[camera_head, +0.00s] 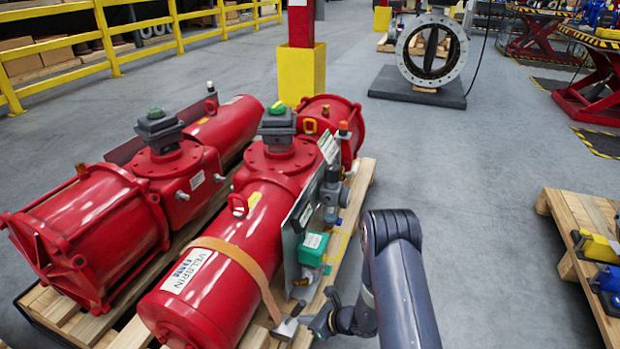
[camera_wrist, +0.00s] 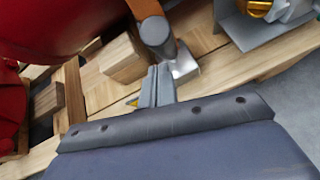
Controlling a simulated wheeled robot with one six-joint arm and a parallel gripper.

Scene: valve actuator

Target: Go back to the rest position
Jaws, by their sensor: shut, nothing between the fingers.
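My gripper (camera_head: 318,324) is low at the near end of the pallet, beside the metal strap bracket (camera_head: 287,328) of the nearer red valve actuator (camera_head: 215,290). In the wrist view my gripper (camera_wrist: 157,72) has its narrow grey fingers together, with nothing visible between them. The metal bracket (camera_wrist: 185,68) with the orange strap lies just beyond and right of the fingertips. I cannot tell whether they touch. In the head view my dark forearm partly hides the space around my gripper.
A second red actuator (camera_head: 95,230) lies on the left. A control panel with a green box (camera_head: 313,246) sticks out above my gripper. Another pallet (camera_head: 575,212) stands at right. Grey floor (camera_head: 480,220) between the pallets is free. A yellow-based post (camera_head: 302,75) stands behind.

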